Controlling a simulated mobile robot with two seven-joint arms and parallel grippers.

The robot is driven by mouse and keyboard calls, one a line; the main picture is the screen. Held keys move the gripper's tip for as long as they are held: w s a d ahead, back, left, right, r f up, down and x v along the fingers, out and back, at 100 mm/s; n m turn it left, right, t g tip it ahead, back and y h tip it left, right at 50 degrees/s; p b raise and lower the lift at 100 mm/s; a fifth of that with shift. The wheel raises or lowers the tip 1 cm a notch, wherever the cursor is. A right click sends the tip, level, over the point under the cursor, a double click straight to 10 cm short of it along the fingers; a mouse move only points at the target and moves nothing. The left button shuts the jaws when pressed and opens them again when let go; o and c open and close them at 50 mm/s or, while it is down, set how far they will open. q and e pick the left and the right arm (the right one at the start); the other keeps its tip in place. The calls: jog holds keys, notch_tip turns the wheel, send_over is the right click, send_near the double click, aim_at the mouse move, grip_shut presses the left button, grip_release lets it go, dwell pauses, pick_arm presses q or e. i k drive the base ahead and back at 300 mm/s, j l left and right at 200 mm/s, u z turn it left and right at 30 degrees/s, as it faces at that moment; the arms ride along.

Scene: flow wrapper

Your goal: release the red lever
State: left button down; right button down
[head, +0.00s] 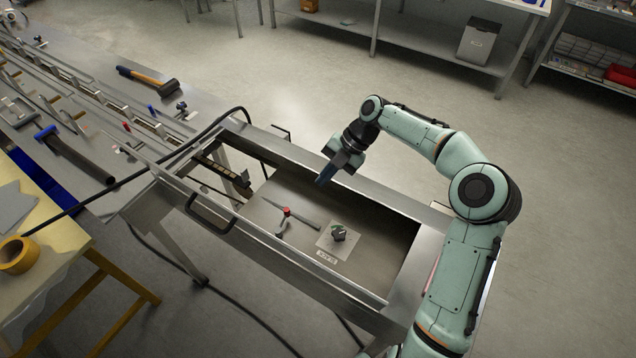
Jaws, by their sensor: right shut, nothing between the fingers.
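A small lever with a red knob (286,211) stands on the floor of the recessed metal bay, beside a long grey bar. A second small red-topped part (127,127) shows on the machine bed at the left. The picture does not settle which is the task's lever. My right gripper (324,178) is shut and empty, pointing down over the far side of the bay. It is apart from the red knob, up and to the right of it. My left gripper is not in view.
A dark knob on a light square plate (327,243) sits right of the lever. The bay's raised metal rim (292,262) surrounds it. A black cable (190,139) crosses the machine at left.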

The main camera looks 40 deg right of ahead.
aim_at(278, 232)
jog(key=k, duration=2)
